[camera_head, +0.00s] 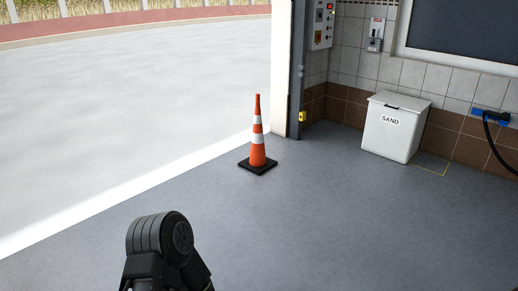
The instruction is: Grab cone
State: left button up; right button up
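An orange traffic cone (257,150) with white bands and a black square base stands upright on the grey floor. It is near the edge of the doorway, a little above the middle of the head view. A black part of my own arm shows at the bottom left, well short of the cone. No gripper fingers show in the view, and nothing touches the cone.
A white bin marked SAND (395,126) stands against the tiled wall at the right. A door post (296,70) rises just behind the cone. A black hose (490,140) hangs at the far right. The grey floor (330,220) in front of the cone is clear.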

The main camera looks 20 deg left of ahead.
aim_at(257, 163)
jog(key=i+j+u, duration=0.25)
jog(key=i, duration=0.4)
jog(key=i+u, duration=0.3)
jog(key=i, duration=1.95)
jog(key=i+j+z, duration=0.1)
jog(key=i, duration=1.5)
jog(key=i+j+z, duration=0.25)
jog(key=i, duration=0.3)
jog(key=i+j+z, duration=0.25)
jog(key=i, duration=0.25)
jog(key=i+j+z, duration=0.25)
jog(key=i, duration=0.25)
